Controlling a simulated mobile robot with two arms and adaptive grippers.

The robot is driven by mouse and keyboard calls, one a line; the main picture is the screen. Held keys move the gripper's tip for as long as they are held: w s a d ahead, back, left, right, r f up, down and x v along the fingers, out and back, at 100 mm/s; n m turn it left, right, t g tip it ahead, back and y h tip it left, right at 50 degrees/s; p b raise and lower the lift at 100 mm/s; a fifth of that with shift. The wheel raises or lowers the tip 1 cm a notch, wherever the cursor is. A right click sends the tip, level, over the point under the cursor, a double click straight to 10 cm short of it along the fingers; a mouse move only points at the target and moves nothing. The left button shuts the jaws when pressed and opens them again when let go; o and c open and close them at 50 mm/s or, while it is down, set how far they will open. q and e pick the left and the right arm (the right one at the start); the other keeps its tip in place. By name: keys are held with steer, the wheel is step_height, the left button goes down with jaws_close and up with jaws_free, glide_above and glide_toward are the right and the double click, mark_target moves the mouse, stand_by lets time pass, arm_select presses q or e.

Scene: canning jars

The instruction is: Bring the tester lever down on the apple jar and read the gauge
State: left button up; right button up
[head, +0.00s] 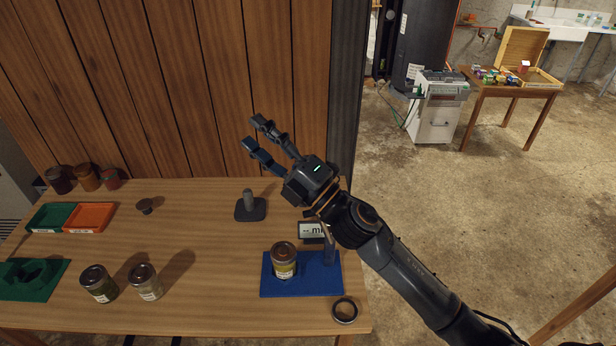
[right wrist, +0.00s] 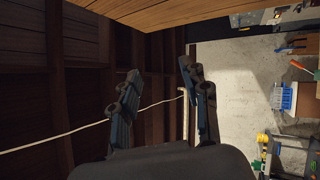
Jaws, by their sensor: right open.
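A lidded glass jar (head: 284,262) with a pale label and yellowish contents stands upright on the tester's blue base (head: 290,289); I cannot read its label. A grey post (head: 329,249) rises from the base right of the jar. A white gauge display (head: 312,230) with dark lettering shows behind, partly covered by my right arm; its reading is not legible. I cannot make out the lever clearly. My right gripper (head: 252,132) is open and empty, high above the table and beyond the tester. Its two parted fingers also show in the right wrist view (right wrist: 160,88). My left gripper is not in view.
Two more jars (head: 99,284) (head: 146,282) stand left of the tester. A black stand (head: 250,209) is behind it and a ring (head: 345,310) lies at its front right. Green (head: 50,229) and orange (head: 91,229) trays are at the left. The table's middle is clear.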

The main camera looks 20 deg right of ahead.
steer(key=s+a+r+n+g+y, duration=0.1)
steer(key=s+a+n+g+y, duration=0.15)
steer(key=n+g, duration=0.65)
steer(key=s+a+r+n+g+y, duration=0.15)
steer(key=a+n+g, duration=0.35)
steer(key=n, duration=0.6)
steer(key=w+d+f+n+g+h+p, duration=0.1)
steer(key=w+d+f+n+h, duration=0.1)
steer(key=d+h, duration=0.7)
steer(key=w+d+f+n+g+h, duration=0.15)
steer(key=d+h, duration=0.45)
steer(key=d, duration=0.6)
steer(key=shift+t, duration=0.35)
steer(key=p+x, duration=0.6)
steer(key=x, duration=0.6)
steer(key=shift+s+a+f, duration=0.15)
steer(key=shift+a+f, duration=0.05)
steer(key=shift+f, duration=0.05)
steer(key=shift+a+f, duration=0.15)
steer(key=shift+f, duration=0.3)
steer(key=shift+c, duration=0.2)
steer(key=shift+r, duration=0.1)
jaws_close()
